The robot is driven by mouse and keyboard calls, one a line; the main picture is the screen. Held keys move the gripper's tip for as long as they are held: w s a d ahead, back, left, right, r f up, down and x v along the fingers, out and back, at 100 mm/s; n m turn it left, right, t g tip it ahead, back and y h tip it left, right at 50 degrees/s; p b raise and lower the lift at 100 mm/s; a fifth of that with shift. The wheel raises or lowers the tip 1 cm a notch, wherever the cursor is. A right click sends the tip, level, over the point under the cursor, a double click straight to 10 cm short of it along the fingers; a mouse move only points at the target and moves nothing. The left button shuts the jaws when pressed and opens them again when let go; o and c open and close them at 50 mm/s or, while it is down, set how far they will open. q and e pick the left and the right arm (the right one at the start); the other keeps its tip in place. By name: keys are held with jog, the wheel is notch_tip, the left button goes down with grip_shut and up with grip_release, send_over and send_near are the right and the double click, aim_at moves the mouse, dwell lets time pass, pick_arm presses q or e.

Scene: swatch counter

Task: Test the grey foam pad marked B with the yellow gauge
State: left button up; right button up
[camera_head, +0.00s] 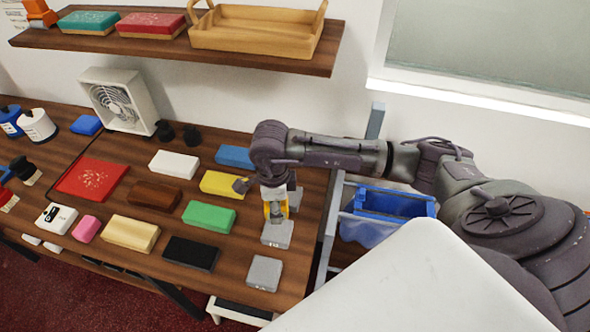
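My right gripper (274,196) comes in from the right, points down and is closed around the yellow gauge (276,210). The gauge is upright, and its lower end is at or just above a grey pad (277,236); I cannot tell whether they touch. A second grey pad (265,272) lies in front of it, near the table's front edge. A light grey block shows partly behind the gripper. The letters on the pads are too small to read. My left gripper is not in view.
Blocks lie around: yellow (222,184), green (209,216), blue (235,157), black (191,253), brown (154,195), white (174,164) and cream (130,233). A blue bin (393,203) stands right of the table. A fan (118,101) stands at the back under a shelf (180,45).

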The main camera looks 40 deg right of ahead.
aim_at(277, 230)
jog(key=shift+s+a, duration=0.1)
jog(key=shift+a, duration=0.2)
jog(key=shift+f, duration=0.15)
notch_tip(277, 230, down, 6)
jog(key=b, duration=0.5)
jog(key=shift+b, duration=0.35)
jog(key=shift+f+b, duration=0.35)
jog(key=shift+b, duration=0.15)
dwell(0.7)
jog(key=shift+f, duration=0.1)
dwell(1.6)
notch_tip(277, 230, up, 2)
jog(key=shift+r+p, duration=0.1)
jog(key=shift+p, duration=0.3)
jog(key=shift+r+p, duration=1.25)
jog(key=shift+r, duration=1.25)
